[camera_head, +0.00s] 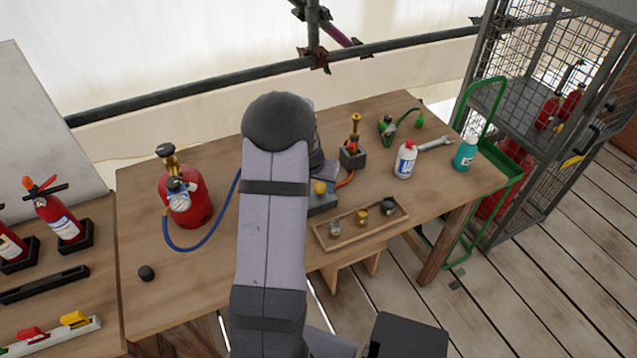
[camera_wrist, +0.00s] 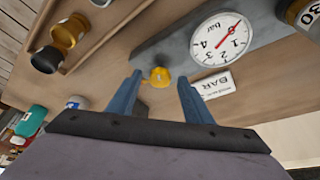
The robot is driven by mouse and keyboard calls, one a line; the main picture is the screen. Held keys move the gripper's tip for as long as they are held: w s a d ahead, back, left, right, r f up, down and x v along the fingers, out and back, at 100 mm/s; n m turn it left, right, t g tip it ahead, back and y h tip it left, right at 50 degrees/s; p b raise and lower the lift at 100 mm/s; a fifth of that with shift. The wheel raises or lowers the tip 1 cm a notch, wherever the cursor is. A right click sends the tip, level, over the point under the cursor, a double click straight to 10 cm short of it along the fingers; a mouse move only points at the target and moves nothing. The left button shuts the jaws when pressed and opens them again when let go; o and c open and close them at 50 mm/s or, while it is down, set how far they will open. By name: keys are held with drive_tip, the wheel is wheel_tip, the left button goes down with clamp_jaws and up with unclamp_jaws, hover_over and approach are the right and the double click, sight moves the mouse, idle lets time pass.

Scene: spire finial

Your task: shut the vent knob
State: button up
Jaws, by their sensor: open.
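The vent knob looks to be the small yellow knob (camera_head: 320,188) on a grey block (camera_head: 322,206) near the middle of the bench. In the wrist view, the yellow knob (camera_wrist: 160,76) sits at the end of the grey block, which carries a round white gauge (camera_wrist: 222,39) with a red needle. My gripper (camera_wrist: 159,82) is open, with one blue finger on each side of the knob in that view. I cannot tell whether the fingers touch it or how far above it they are. In the head view my arm hides most of the gripper.
A wooden tray (camera_head: 318,231) with several small fittings lies close to the block. A red cylinder (camera_head: 200,203) with a blue hose (camera_head: 203,243) stands left of my arm. A brass torch-like fitting (camera_head: 354,135), a white bottle (camera_head: 405,160) and a teal bottle (camera_head: 466,153) stand to the right.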

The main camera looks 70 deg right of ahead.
drive_tip(key=shift+f, duration=0.1)
drive_tip(key=shift+c, duration=0.3)
drive_tip(key=c, duration=1)
